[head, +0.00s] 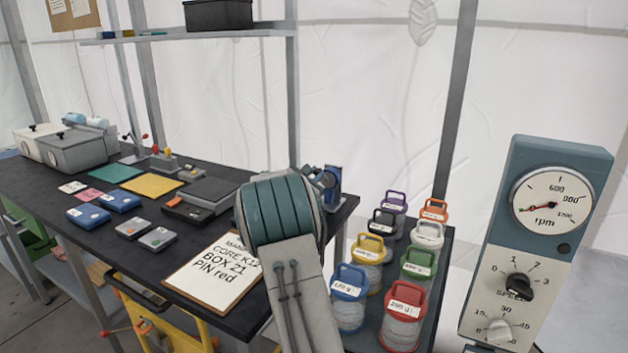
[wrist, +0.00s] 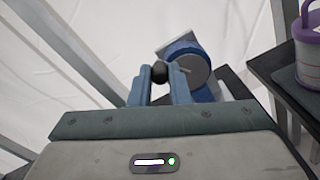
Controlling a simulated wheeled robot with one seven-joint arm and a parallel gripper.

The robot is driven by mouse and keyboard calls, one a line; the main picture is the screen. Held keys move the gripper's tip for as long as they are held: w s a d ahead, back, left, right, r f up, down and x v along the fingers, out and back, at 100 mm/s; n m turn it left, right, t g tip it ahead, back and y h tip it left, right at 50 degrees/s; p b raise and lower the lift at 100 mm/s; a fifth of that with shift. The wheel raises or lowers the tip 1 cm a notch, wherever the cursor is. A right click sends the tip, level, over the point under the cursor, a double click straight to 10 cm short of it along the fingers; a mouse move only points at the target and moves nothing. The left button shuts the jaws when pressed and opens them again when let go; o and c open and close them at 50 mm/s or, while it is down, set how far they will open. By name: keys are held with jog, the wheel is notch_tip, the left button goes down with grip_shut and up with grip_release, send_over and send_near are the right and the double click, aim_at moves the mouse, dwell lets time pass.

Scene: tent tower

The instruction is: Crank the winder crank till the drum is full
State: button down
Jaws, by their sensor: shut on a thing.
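The winder (head: 335,187) is a blue device at the right end of the black bench in the head view, mostly hidden behind my arm. In the wrist view its round blue drum (wrist: 187,70) with a grey face shows beyond my fingers. A short light pin or arm shows just right of the knob. How full the drum is cannot be told from these views.
A clipboard (head: 215,272) lies on the bench front. Several weighted jars with coloured lids, one of them red (head: 404,312), stand on a dark stand at the right. A tall rpm panel (head: 535,240) stands far right. A tent pole (head: 457,110) rises behind.

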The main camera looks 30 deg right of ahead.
jog(key=c, duration=1.4)
grip_release()
jog(key=shift+o, duration=0.2)
jog(key=b+v, duration=0.1)
jog(key=v, duration=1.3)
